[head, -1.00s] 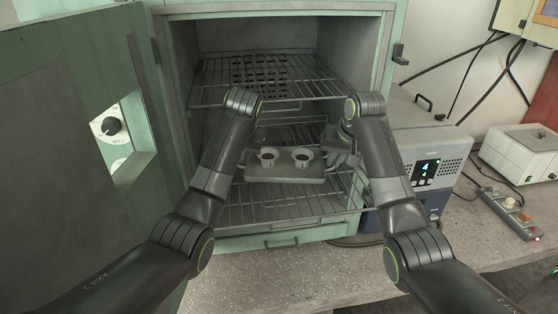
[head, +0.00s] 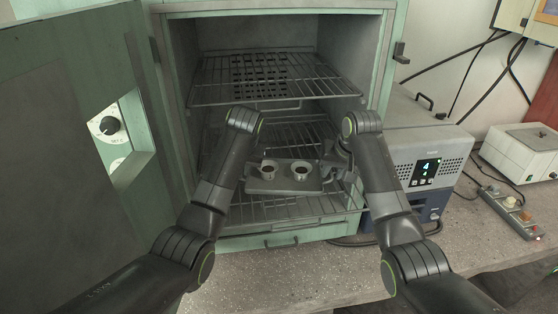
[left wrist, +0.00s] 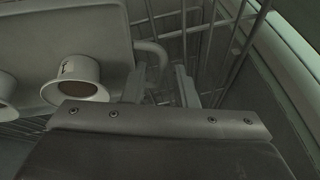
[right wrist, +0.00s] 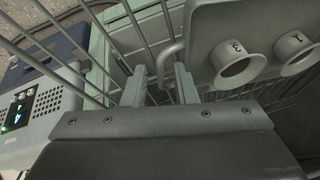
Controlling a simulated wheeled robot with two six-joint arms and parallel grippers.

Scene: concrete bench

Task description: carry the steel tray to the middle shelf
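The steel tray (head: 283,187) is inside the oven, over the lower wire shelf (head: 290,212); I cannot tell whether it rests fully on it. Two small cups, the left cup (head: 268,170) and the right cup (head: 301,170), stand on it. My left gripper (left wrist: 160,82) is open around the tray's left handle (left wrist: 150,50), with a gap between its fingers. My right gripper (right wrist: 160,82) is open around the right handle (right wrist: 170,60). In the head view my left gripper is mostly hidden behind its arm; my right gripper (head: 338,158) shows beside the tray.
The middle wire shelf (head: 290,132) and the top wire shelf (head: 265,75) lie above the tray. The green oven door (head: 75,150) stands open at left. A control box (head: 430,160) stands right of the oven. The bench (head: 290,280) in front is clear.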

